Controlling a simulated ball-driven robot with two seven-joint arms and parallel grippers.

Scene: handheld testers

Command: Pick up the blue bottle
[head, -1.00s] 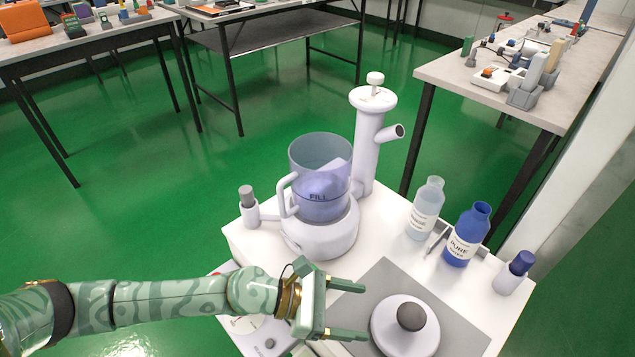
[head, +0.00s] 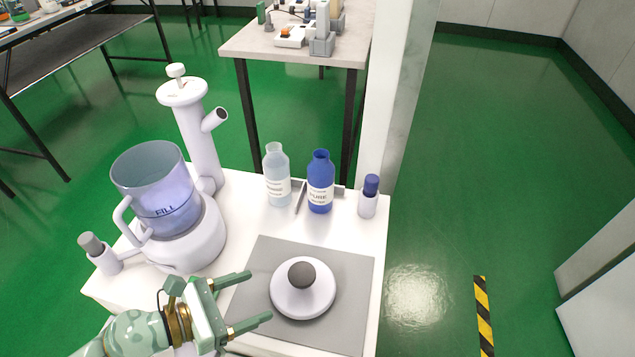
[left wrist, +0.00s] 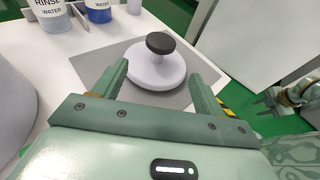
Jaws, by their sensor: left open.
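The blue bottle (head: 320,172) stands upright at the back of the white worktop (head: 240,222). Its white label reads "PURE". It also shows in the left wrist view (left wrist: 99,15), with its top cut off. My left gripper (head: 260,295) is open and empty at the worktop's front, beside a white round lid with a dark knob (head: 303,292). The bottle is beyond the lid, well apart from the fingers. In the left wrist view, the left gripper's (left wrist: 160,70) fingers are spread. Part of my right gripper (left wrist: 284,100) shows at the right edge there; its jaws are unclear.
A clear rinse bottle (head: 277,180) stands just left of the blue bottle, and a small blue-capped vial (head: 369,197) to its right. A grey mat (head: 345,325) lies under the lid. A jug (head: 158,190) sits on a white base at left. A pillar (head: 392,100) rises behind.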

